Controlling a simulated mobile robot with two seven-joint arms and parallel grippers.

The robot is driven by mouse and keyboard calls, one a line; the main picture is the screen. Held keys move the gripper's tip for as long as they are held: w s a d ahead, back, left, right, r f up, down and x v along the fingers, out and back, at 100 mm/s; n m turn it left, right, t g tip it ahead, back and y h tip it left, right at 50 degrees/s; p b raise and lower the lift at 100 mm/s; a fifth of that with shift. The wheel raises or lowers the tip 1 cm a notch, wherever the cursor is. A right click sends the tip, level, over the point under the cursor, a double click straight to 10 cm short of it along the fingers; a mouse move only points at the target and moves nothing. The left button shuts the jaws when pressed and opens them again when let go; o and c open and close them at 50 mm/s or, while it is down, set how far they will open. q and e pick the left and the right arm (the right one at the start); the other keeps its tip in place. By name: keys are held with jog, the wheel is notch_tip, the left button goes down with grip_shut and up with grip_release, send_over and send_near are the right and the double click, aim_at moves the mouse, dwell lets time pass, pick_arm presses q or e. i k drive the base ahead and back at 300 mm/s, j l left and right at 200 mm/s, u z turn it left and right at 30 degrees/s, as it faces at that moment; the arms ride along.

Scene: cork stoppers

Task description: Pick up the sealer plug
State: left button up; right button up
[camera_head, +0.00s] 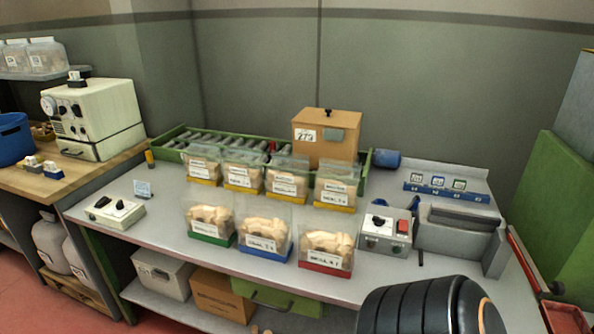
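A heat sealer (458,235) with a grey body and dark top bar stands at the right of the grey worktable (165,228). To its left is a grey control box (385,232) with a red switch and a black knob. A small dark piece (420,258) shows between the box and the sealer, low at their front; it may be the sealer plug, but it is too small to tell. A small blue piece (415,203) stands behind the box. Neither of my grippers is in view; a black ribbed part of mine covers the lower right.
Several clear bags of corks (325,243) stand in two rows mid-table. Behind them are a green roller tray (180,135) and a brown box (326,135). A white switch box (115,212) sits at the left. A blue label rack (445,190) stands behind the sealer.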

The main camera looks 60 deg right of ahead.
aim_at(413, 208)
jog(key=l+z, duration=0.2)
jog(key=z, duration=1.45)
